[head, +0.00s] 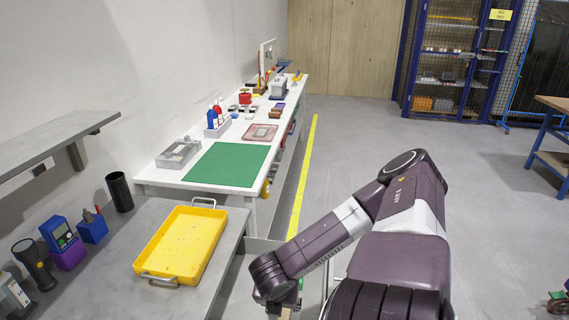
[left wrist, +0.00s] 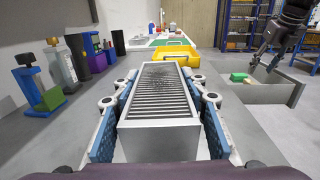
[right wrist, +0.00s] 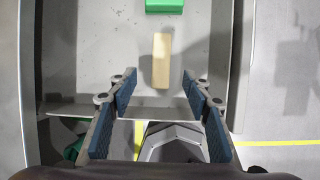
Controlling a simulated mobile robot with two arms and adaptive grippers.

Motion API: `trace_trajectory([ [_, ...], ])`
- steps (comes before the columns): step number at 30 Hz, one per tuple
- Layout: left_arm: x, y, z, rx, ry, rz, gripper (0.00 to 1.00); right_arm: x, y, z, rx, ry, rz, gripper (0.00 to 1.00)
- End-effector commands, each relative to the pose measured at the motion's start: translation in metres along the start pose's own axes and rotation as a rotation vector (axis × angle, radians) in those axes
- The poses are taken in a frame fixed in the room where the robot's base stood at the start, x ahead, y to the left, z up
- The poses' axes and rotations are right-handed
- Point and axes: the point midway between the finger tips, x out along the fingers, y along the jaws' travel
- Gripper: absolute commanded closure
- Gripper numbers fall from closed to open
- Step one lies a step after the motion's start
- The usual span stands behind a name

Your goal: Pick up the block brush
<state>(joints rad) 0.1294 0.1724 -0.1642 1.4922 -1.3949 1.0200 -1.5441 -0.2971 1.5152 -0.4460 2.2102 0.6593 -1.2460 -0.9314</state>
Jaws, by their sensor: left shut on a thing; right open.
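A tan wooden block, which looks like the block brush (right wrist: 162,60), lies in a grey open bin (right wrist: 90,60) in the right wrist view. Its bristles cannot be seen. My right gripper (right wrist: 160,84) is open, its two blue-padded fingers on either side of the line to the tan block, whose near end is just ahead of the fingertips. I cannot tell the height gap. My left gripper (left wrist: 160,88) is shut on a grey ribbed metal block (left wrist: 160,135). The left gripper does not show in the head view.
A green block (right wrist: 164,6) lies in the bin beyond the tan one. The bin walls stand close around the right gripper. A yellow tray (head: 180,244) sits on the grey bench, with a torch (head: 34,264) and a meter (head: 60,235) to its left.

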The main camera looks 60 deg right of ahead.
Motion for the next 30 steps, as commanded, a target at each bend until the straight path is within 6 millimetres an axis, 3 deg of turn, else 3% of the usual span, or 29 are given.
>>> trace_trajectory([
  [6,0.000,0.000,0.002,0.001,-0.003,0.000,0.95,0.036,-0.001,-0.001,0.005,0.002,-0.002,0.55],
  [14,0.000,0.000,0.002,0.001,-0.003,0.000,0.95,0.056,-0.001,0.000,0.002,0.001,-0.002,0.55],
  [21,0.000,0.000,0.002,0.001,-0.003,0.000,0.95,0.090,-0.002,0.001,0.004,0.001,-0.001,0.55],
  [30,0.000,0.000,0.002,0.001,-0.003,0.000,0.95,0.100,-0.002,0.002,0.000,0.000,-0.001,0.55],
])
